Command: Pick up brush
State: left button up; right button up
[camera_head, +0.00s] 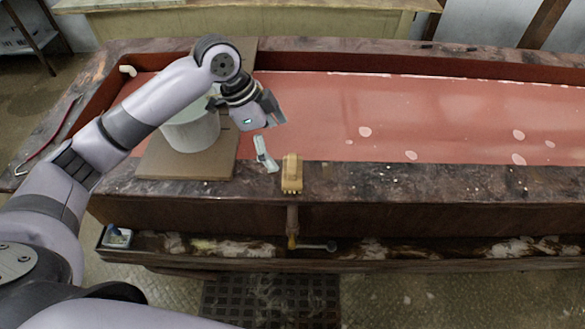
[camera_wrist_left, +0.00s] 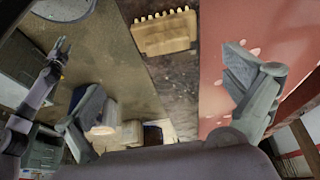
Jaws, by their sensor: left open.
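The brush (camera_head: 291,173) is a yellowish block with bristles along one edge. It lies on the dark stone front ledge of the red basin. My left gripper (camera_head: 279,146) is open and empty, up and to the left of the brush, with its fingers apart from it. In the left wrist view the brush (camera_wrist_left: 164,34) shows at the top, beyond the open fingers of the left gripper (camera_wrist_left: 165,80) and between their lines. My right gripper (camera_wrist_left: 60,50) shows small at the left of the wrist view; its jaws are unclear.
A pale round pot (camera_head: 190,132) stands on a brown board (camera_head: 160,165) left of the left gripper. The red basin (camera_head: 440,115) is bare to the right. A tap (camera_head: 292,225) sticks out below the brush. The ledge right of the brush is free.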

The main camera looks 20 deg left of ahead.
aim_at(289, 163)
pick_arm(q)
jog(key=x, duration=0.3)
jog(key=shift+w+d+f+p, duration=0.1)
jog(key=shift+w+f+p, duration=0.25)
jog(key=shift+x, duration=0.8)
jog(key=shift+f, duration=0.2)
jog(key=p+x, duration=0.1)
jog(key=x, duration=0.1)
jog(key=p+x, duration=0.1)
jog(key=x, duration=0.1)
jog(key=shift+w+f, duration=0.2)
jog(key=shift+f, duration=0.4)
pick_arm(e)
jog(key=w+r, duration=0.2)
jog(key=r, duration=0.1)
jog(key=shift+w+r, duration=0.1)
jog(key=shift+r, duration=0.1)
jog(key=shift+w, duration=0.1)
